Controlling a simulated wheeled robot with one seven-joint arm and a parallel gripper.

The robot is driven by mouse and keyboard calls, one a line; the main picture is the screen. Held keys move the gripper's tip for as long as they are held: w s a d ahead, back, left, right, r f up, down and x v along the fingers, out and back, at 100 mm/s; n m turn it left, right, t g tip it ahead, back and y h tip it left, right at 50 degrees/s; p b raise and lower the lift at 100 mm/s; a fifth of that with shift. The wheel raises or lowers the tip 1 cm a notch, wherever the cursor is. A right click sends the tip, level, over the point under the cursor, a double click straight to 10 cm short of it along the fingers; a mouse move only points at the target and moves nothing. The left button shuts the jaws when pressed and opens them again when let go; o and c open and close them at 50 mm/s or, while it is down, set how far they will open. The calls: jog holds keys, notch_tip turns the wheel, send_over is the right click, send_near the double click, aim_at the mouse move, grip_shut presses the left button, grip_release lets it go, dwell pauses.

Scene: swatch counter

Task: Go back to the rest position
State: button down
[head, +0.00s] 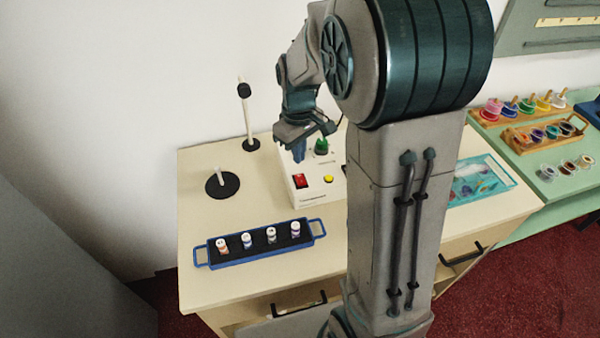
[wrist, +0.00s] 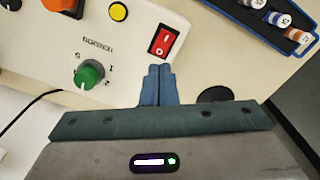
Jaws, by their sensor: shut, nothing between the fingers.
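The box carries a red rocker switch (wrist: 163,40), a yellow button (wrist: 118,12) and a green knob (wrist: 89,74). In the wrist view the fingertips appear just beside the red switch; I cannot tell the height gap. My arm hides part of the box in the head view.
A blue tray (head: 203,248) with several small labelled vials stands at the counter's front left. A black round base with a short peg (head: 222,185) and a thin upright post (head: 247,115) stand behind it. A green table (head: 564,191) with paint pots is at the right.

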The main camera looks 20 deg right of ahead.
jog(key=shift+r+p, duration=0.35)
jog(key=shift+r, duration=0.45)
jog(key=s+r+m+t, duration=0.1)
jog(key=s+r+m, duration=0.2)
jog(key=s, duration=0.6)
jog(key=s+r+m+t, duration=0.2)
jog(key=s+r+m, duration=0.1)
jog(key=s, duration=0.6)
jog(key=shift+r, duration=0.55)
